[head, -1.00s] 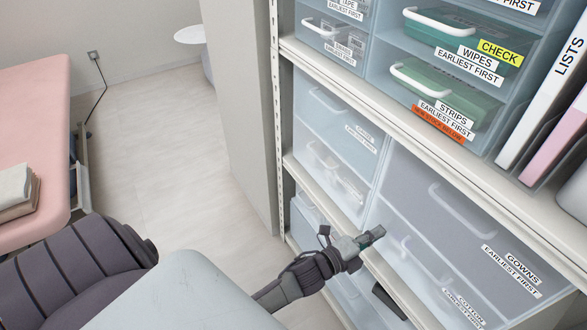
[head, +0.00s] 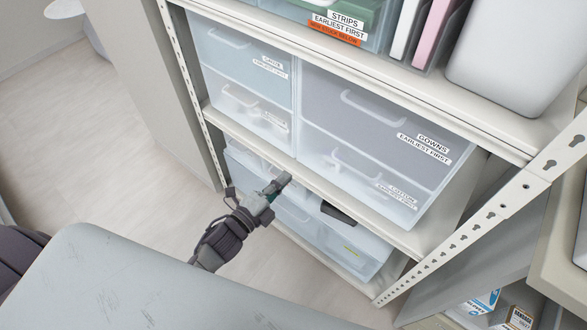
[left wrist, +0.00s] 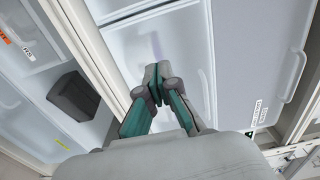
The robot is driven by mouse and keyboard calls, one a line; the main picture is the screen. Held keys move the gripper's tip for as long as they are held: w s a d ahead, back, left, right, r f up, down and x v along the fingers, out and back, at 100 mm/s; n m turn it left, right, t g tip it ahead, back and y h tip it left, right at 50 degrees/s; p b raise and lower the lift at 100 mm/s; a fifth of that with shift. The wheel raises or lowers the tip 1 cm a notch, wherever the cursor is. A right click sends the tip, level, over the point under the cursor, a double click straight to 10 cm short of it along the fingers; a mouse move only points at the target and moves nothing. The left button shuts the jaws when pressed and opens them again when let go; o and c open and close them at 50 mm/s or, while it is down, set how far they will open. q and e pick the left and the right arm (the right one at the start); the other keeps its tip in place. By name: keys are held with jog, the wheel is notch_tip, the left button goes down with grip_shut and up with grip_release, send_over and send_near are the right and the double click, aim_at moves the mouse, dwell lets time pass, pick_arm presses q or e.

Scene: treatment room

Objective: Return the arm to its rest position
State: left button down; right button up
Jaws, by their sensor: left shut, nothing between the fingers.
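My left gripper (head: 273,189) shows in the head view in front of the shelf unit, near the edge of the middle shelf. It is shut and empty. In the left wrist view its two fingers (left wrist: 157,82) meet at the tips, with a translucent drawer front (left wrist: 178,45) behind them. I cannot tell how far the tips are from the drawer. My left forearm comes up from the lower left of the head view. My right gripper is in neither view now.
The shelf unit holds drawers labelled GOWNS (head: 375,125) and COTTON (head: 365,175). A dark box (head: 338,213) lies on the lower level and also shows in the left wrist view (left wrist: 74,97). A shelf post (head: 480,220) stands at right. Bare floor (head: 80,120) lies at left.

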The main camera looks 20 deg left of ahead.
pick_arm(q)
jog(key=s+a+f+n+g+y+p, duration=0.2)
jog(key=s+a+f+n+g+y, duration=0.15)
jog(key=s+f+n, duration=0.6)
jog(key=s+a+f+n+g+y+p, duration=0.25)
jog(key=s+f+g, duration=0.35)
jog(key=f, duration=0.9)
pick_arm(e)
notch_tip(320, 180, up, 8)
jog(key=p, duration=0.3)
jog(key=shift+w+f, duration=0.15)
pick_arm(q)
jog(key=s+f+n+g, duration=0.3)
jog(key=s+f, duration=0.2)
jog(key=s, duration=0.7)
jog(key=s+f+n+g, duration=0.3)
jog(key=s+f+n, duration=0.1)
jog(key=s, duration=0.8)
jog(key=shift+s+f+n, duration=0.15)
jog(key=shift+f+n, duration=0.15)
jog(key=shift+f, duration=0.2)
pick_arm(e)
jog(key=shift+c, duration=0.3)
